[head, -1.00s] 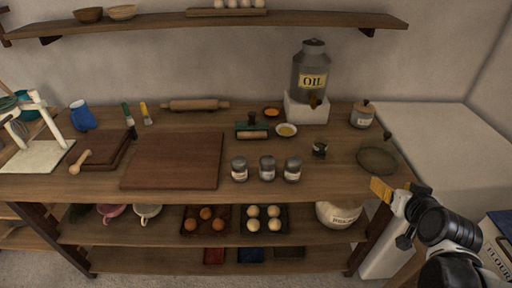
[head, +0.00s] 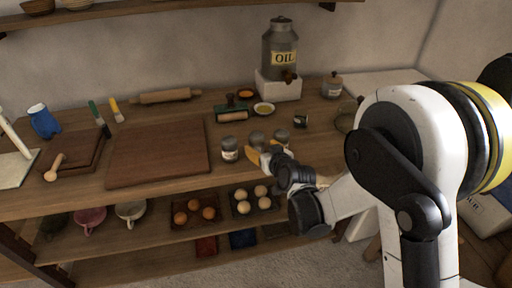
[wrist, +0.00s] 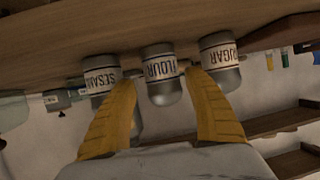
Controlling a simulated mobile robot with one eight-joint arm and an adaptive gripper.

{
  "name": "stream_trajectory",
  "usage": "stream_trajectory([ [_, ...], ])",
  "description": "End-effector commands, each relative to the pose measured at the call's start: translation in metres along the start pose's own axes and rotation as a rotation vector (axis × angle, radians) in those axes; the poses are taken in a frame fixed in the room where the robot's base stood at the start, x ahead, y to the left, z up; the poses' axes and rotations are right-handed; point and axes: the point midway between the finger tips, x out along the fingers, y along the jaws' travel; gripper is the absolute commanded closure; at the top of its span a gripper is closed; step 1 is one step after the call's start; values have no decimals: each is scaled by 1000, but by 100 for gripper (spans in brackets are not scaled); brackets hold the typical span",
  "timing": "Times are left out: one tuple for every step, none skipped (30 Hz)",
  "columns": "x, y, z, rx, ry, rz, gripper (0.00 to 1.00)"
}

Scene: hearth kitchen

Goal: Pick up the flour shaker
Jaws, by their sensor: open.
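The flour shaker (wrist: 162,74) is the middle one of three grey-lidded shakers with white labels, and its FLOUR label shows in the wrist view. The wrist view is upside down, with the tabletop at the top. The sesame shaker (wrist: 102,78) is to its left and the sugar shaker (wrist: 220,62) to its right. My gripper (wrist: 160,82) is open and empty, its yellow fingers on either side of the flour shaker in the picture; contact cannot be told. In the head view, my gripper (head: 262,156) is in front of the flour shaker (head: 256,138), partly hiding it.
The shakers stand close together on the wooden table (head: 195,194). A cutting board (head: 158,152) lies to the left. An oil can (head: 280,48) on a white block, a small yellow dish (head: 263,109) and a small dark-sided jar (head: 300,121) are behind and to the right.

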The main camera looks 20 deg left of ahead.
Motion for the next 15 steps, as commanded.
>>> stream_trajectory([
  [10, -1, 5, 0, 0, -1, 39],
  [16, -2, 5, 0, 0, -1, 39],
  [22, -2, 5, 0, 0, -1, 39],
  [26, -2, 4, 0, 0, 0, 39],
  [30, -2, 4, 0, 0, 0, 39],
  [34, -2, 4, 0, 1, 0, 39],
  [36, -2, 3, 0, 1, 0, 39],
  [38, -2, 2, 0, 1, 0, 39],
  [39, -2, 2, 1, 1, 0, 39],
  [40, -2, 1, 1, 1, 0, 39],
  [40, -2, 1, 1, 1, 0, 39],
  [39, -2, 1, 1, 1, 0, 39],
  [39, -2, 1, 1, 1, 0, 39],
  [39, -2, 0, 1, 1, 0, 39],
  [39, -2, 0, 1, 1, 0, 39],
])
